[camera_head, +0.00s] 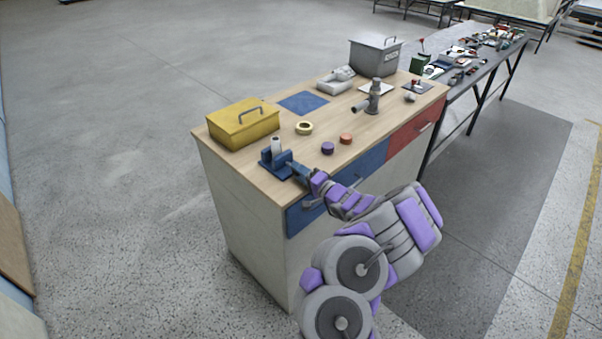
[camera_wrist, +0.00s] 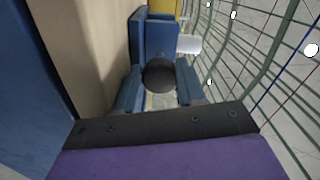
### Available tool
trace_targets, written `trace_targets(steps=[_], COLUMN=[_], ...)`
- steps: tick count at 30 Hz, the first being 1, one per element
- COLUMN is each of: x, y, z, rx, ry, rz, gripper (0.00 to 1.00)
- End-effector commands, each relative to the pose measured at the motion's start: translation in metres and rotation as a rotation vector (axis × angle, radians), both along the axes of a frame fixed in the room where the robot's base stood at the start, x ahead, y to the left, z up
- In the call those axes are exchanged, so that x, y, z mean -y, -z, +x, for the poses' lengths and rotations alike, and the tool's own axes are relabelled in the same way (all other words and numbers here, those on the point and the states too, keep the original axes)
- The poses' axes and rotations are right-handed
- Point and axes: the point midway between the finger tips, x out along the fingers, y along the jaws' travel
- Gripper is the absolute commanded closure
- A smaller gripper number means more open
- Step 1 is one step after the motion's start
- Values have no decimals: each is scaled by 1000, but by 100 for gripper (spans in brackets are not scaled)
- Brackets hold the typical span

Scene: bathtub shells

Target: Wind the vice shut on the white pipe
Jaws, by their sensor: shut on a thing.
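The blue vice (camera_head: 268,165) stands at the near left corner of the workbench, and its blue body (camera_wrist: 155,35) shows ahead in the wrist view. The white pipe (camera_head: 276,145) stands upright in it; its white side (camera_wrist: 188,44) shows at the right of the vice in the wrist view. My gripper (camera_head: 297,171) reaches the vice from the bench's front side. In the wrist view its two blue fingers (camera_wrist: 160,82) are shut on the vice's dark round knob (camera_wrist: 159,72). Whether the jaws touch the pipe cannot be told.
The wooden bench top (camera_head: 240,168) also holds a yellow box (camera_head: 243,125), a yellow ring (camera_head: 304,128), a purple disc (camera_head: 327,148), an orange disc (camera_head: 346,139) and a grey pipe fitting (camera_head: 374,95). A grey box (camera_head: 375,55) stands at the back. Drawers face my arm.

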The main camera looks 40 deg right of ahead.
Motion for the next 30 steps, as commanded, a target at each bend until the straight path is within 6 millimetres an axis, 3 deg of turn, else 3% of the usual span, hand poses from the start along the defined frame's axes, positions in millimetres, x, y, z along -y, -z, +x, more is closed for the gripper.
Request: trace_targets(steps=[1,5,6,13,20,30], x=[-3,-3,-3,-3,-4,-5], y=[8,8,8,9,9,7], z=[-1,-1,-1,-1,-1,0], rx=[-14,-15,-15,-18,-28,-57], ry=[-7,-6,-6,-6,-5,-5], rz=[0,1,2,10,134,496], gripper=[92,92,60,38,36,36])
